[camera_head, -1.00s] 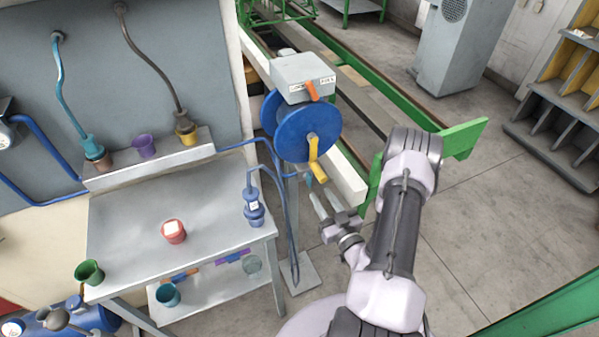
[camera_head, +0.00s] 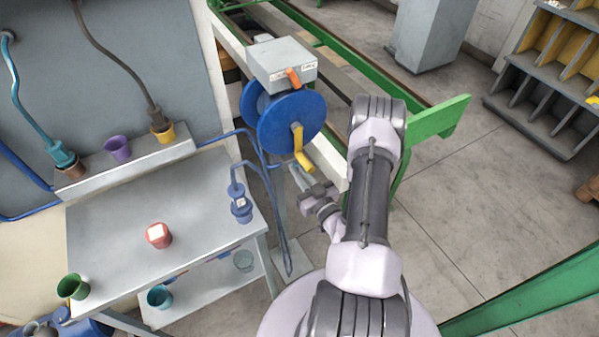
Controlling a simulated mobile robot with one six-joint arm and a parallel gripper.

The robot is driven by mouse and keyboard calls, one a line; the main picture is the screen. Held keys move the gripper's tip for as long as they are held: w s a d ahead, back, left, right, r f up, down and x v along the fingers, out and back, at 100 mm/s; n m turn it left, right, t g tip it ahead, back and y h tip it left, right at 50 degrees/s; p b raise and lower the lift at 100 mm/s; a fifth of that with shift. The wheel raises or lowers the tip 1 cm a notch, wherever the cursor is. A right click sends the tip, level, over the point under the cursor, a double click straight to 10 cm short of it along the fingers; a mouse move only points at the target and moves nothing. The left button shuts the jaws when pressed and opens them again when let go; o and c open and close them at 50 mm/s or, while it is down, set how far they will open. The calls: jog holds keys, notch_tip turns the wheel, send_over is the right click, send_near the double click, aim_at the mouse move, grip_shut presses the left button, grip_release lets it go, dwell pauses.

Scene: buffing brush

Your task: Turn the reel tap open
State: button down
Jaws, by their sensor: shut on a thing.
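The blue hose reel (camera_head: 290,120) stands beyond the bench, with a yellow crank (camera_head: 301,148) on its near face. My gripper (camera_head: 298,174) is just below the crank, at the lower right of the reel.
A grey box (camera_head: 282,62) with an orange lever (camera_head: 293,77) sits above the reel. Green rails (camera_head: 440,122) stand behind my arm.

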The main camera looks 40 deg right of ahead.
jog(key=shift+n, duration=0.4)
jog(key=n, duration=0.4)
jog(key=shift+w+a+f+n, duration=0.1)
jog(key=shift+a+n, duration=0.25)
jog(key=shift+n, duration=0.05)
jog(key=n, duration=0.5)
jog(key=shift+a+f+n, duration=0.2)
jog(key=shift+a+n, duration=0.05)
jog(key=shift+n, duration=0.05)
jog(key=n, duration=0.3)
jog(key=shift+f, duration=0.2)
jog(key=shift+w+a+f+n+b, duration=0.1)
jog(key=shift+n+b, duration=0.2)
jog(key=shift+n, duration=0.6)
jog(key=shift+f+n+b, duration=0.1)
jog(key=shift+n+b, duration=0.15)
jog(key=shift+n, duration=0.95)
jog(key=c, duration=1.5)
grip_release()
